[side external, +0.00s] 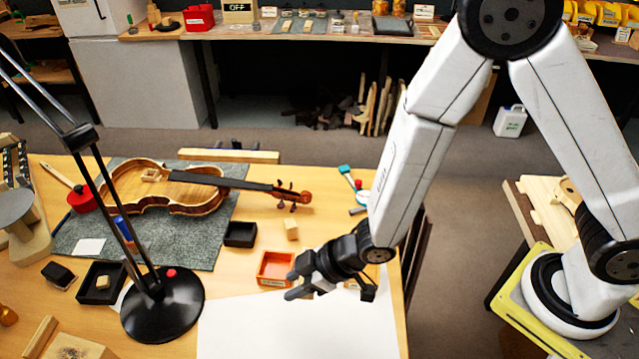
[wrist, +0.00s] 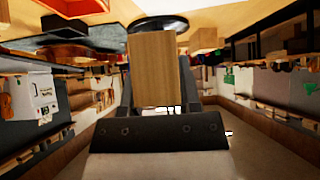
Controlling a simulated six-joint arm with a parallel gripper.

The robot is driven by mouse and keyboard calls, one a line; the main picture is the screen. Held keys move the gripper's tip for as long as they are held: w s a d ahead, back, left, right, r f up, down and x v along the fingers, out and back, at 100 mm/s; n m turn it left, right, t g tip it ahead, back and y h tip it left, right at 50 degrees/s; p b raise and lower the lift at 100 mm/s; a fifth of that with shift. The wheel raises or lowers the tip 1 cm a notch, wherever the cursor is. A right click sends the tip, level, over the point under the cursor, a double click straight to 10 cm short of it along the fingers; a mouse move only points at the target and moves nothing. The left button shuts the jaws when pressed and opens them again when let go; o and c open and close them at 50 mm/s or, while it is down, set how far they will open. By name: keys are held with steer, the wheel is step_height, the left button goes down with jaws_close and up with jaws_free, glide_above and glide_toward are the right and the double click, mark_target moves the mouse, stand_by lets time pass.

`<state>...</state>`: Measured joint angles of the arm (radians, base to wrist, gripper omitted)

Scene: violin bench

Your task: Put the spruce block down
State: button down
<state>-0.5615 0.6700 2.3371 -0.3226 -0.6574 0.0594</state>
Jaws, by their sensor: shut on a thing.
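My gripper (side external: 293,284) is low over the right part of the bench, its fingers pointing left, beside the orange tray and above the white sheet. In the wrist view it is shut on a pale wooden block with straight grain, the spruce block (wrist: 153,68), which sits between the two fingers. In the side view the held block is hidden or too small to make out. I cannot tell whether it touches anything below.
An orange tray (side external: 262,268) is close by my gripper. A small wooden block (side external: 291,229) and a black tray (side external: 240,234) stand behind. A violin (side external: 175,190) lies on a grey mat (side external: 215,250). A lamp base (side external: 165,310) stands left. The white sheet (side external: 250,330) is clear.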

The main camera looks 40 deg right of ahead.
steer(key=w+d+r+n+g+y, duration=0.1)
steer(key=w+d+r+n, duration=0.15)
steer(key=d, duration=1.15)
steer(key=s+d+n+g, duration=0.2)
steer(key=s+d, duration=0.3)
steer(key=d, duration=0.7)
steer(key=shift+s+d+y, duration=0.15)
steer(key=shift+d+y, duration=0.15)
steer(key=shift+y, duration=0.1)
steer(key=w+f, duration=0.3)
steer(key=w, duration=0.1)
steer(key=w+f, duration=0.2)
steer(key=w, duration=0.2)
steer(key=w+f, duration=0.3)
steer(key=w, duration=0.2)
steer(key=shift+d+f, duration=0.25)
steer(key=shift+f, duration=0.1)
steer(key=shift+w+f, duration=0.25)
steer(key=shift+f, duration=0.05)
